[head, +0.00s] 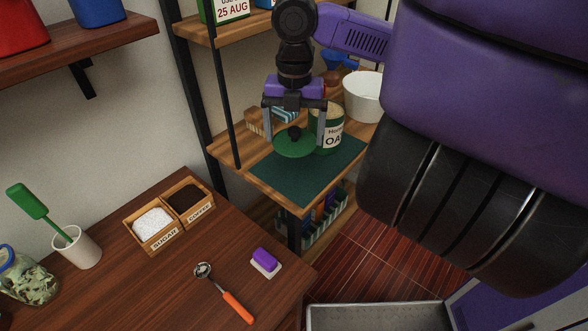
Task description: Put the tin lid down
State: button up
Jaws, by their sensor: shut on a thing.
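The tin lid (294,148) is a round green disc with a black knob on top. My gripper (294,137) points down with a finger at either side of the lid, shut on its rim. The lid is knob up, over the back left part of a dark green mat (305,180) on the wooden shelf. I cannot tell whether it touches the mat. A green tin (333,138) with a cream label stands just behind and right of the lid, partly hidden by my right finger.
A white bowl (364,98) stands behind the tin, and a wooden block (257,122) lies behind the lid to the left. A black shelf post (225,95) rises at the shelf's left. The front of the mat is bare. A brown counter (190,260) is at lower left.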

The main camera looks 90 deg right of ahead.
aim_at(295, 177)
notch_tip(295, 177, down, 11)
jog(key=shift+f, duration=0.2)
dwell(0.3)
jog(key=shift+f+b, duration=0.15)
jog(key=shift+b, duration=0.2)
jog(key=o, duration=1)
jog(key=shift+o, duration=0.2)
